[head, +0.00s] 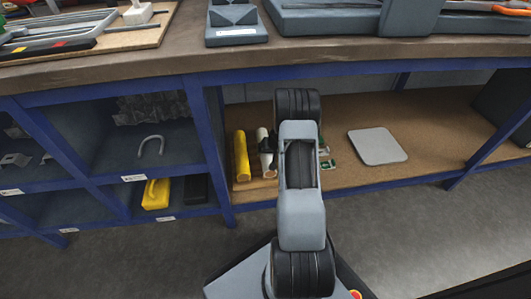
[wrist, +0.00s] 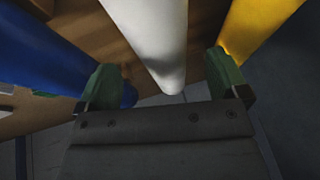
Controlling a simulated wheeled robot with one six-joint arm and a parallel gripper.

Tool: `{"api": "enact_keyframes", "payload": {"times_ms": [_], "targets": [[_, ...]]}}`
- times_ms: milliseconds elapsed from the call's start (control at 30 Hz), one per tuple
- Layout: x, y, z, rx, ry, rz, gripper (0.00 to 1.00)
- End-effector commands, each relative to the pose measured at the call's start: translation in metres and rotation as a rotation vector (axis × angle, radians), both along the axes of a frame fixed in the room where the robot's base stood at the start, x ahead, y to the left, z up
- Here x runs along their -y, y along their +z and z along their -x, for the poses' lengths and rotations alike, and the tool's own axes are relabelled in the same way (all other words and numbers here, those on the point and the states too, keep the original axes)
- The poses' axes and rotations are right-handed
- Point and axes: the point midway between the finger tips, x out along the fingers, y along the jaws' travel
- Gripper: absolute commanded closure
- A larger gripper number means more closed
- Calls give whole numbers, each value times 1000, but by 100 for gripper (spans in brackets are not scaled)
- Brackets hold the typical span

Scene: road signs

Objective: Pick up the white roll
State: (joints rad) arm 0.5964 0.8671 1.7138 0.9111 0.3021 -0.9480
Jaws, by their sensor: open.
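The white roll (wrist: 152,40) lies in the middle of the wrist view, its near end reaching down between my fingers. It also shows in the head view (head: 263,140), just right of the yellow roll, partly covered. My gripper (wrist: 167,84) is open, with one green fingertip on each side of the white roll's end. I see no clear contact on the white roll. The right fingertip is close to the yellow roll, and the left one overlaps the blue roll in the picture. In the head view my arm hides most of the gripper.
A yellow roll (head: 242,156) lies to the left of the white one; in the wrist view it is at right. A blue roll (wrist: 45,50) is at left there. A flat grey panel (head: 377,146) lies on the shelf (head: 430,125). Blue posts and the worktop (head: 160,62) frame the opening.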

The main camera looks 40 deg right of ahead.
Motion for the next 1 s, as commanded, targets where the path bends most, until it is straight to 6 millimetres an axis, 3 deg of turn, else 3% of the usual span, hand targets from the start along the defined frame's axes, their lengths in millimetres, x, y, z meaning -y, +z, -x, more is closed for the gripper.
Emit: {"api": "enact_keyframes", "payload": {"times_ms": [100, 300, 633, 1000], "targets": [[-2, -21, -7, -2, 3, -1, 8], [-1, -39, -17, -1, 3, -1, 8], [-1, -42, -19, 0, 2, 0, 8], [-2, -42, -19, 0, 2, 0, 42]]}}
